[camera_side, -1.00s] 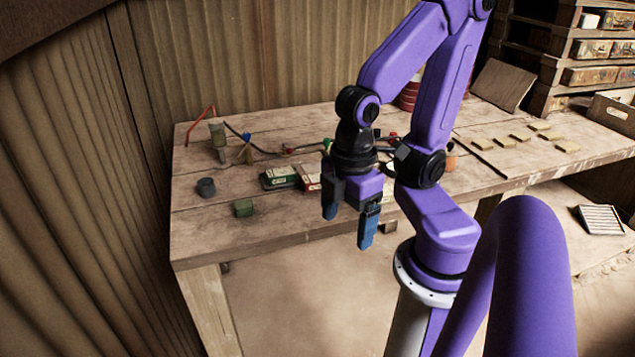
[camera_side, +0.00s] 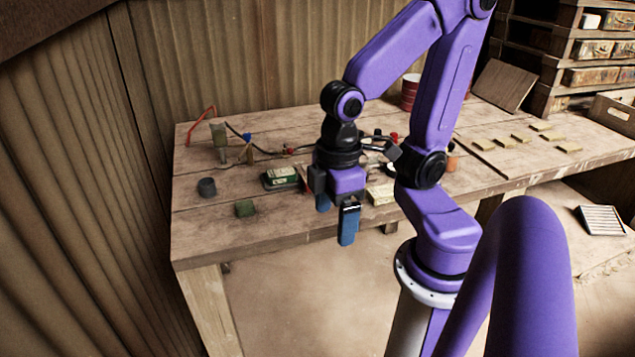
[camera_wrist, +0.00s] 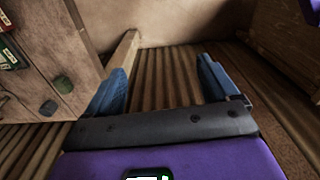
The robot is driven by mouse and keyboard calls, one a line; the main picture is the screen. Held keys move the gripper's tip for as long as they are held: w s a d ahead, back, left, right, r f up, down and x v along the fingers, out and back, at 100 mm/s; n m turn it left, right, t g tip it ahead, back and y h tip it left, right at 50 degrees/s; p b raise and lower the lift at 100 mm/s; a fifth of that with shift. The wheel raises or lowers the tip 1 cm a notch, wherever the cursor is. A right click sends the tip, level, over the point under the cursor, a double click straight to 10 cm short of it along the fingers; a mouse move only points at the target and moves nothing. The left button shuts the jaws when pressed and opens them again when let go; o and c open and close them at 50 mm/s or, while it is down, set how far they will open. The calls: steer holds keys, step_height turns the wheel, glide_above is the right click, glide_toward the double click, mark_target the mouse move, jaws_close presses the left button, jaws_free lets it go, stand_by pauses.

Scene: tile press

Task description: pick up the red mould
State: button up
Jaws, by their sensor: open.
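The red mould (camera_side: 306,178) lies on the workbench beside the green-topped mould. In the side view it is mostly hidden behind my gripper, and only a sliver shows. In the wrist view a red-edged piece (camera_wrist: 6,23), likely the red mould, is cut off at the upper left corner. My gripper (camera_side: 335,215) points down near the bench's front edge, in front of the red mould and apart from it. Its two blue fingers are open and empty, as the wrist view (camera_wrist: 162,88) also shows.
A green-topped mould (camera_side: 283,176), a green block (camera_side: 244,208) and a dark grey cup (camera_side: 206,187) are left of my gripper. A cream block (camera_side: 381,194) is just right of it. Cables and small tools lie behind. The bench's (camera_side: 215,238) front left is clear.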

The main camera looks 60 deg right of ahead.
steer(key=w+d+r+m, duration=0.1)
steer(key=w+d+m, duration=0.4)
steer(key=w+m, duration=0.35)
steer(key=w+d+m, duration=0.5)
steer(key=w+m, duration=0.3)
steer(key=m, duration=0.2)
steer(key=w+d+m, duration=0.3)
steer(key=d+m, duration=1.5)
steer(key=d, duration=0.4)
steer(key=f, duration=1.7)
steer(key=shift+s+f, duration=0.2)
steer(key=shift+f, duration=0.2)
steer(key=c, duration=1.4)
